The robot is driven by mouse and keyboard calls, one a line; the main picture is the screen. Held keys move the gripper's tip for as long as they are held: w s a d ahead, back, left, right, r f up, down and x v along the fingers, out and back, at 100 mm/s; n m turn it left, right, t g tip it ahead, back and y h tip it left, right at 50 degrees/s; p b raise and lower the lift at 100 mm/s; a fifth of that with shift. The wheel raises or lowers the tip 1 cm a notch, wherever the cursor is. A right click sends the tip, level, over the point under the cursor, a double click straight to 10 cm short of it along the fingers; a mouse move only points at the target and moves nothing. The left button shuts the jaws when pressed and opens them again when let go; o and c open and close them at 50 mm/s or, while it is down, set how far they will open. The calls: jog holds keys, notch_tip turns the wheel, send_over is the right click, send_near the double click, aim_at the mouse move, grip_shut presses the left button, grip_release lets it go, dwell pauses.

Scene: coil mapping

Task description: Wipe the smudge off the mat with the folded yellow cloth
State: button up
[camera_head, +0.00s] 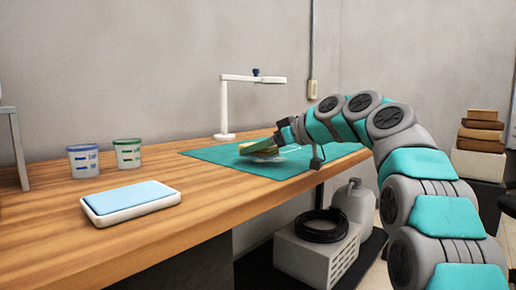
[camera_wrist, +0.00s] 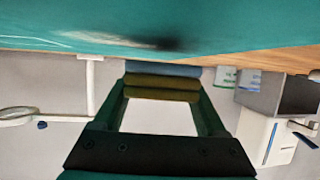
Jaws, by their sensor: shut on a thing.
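The teal mat (camera_head: 215,153) lies on the wooden bench. My gripper (camera_head: 277,140) is over the mat and shut on the folded yellow cloth (camera_head: 256,145). In the wrist view the cloth (camera_wrist: 162,87) spans between both fingers, dark yellow with a bluish layer along its mat-side edge. A dark blurred patch (camera_wrist: 172,45) on the mat (camera_wrist: 230,25) shows just beyond the cloth; I cannot tell if it is smudge or shadow. A greyish mark (camera_head: 266,159) shows below the cloth in the head view. Whether the cloth touches the mat is unclear.
A white lamp (camera_head: 224,115) stands behind the mat. Two tubs, blue-rimmed (camera_head: 83,161) and green-rimmed (camera_head: 127,153), and a white tray with a blue pad (camera_head: 130,200) are on the left. The bench between tray and mat is clear. Pale lines (camera_head: 292,149) show on the mat.

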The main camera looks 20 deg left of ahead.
jog(key=shift+f+b, duration=0.45)
jog(key=shift+w+r, duration=0.1)
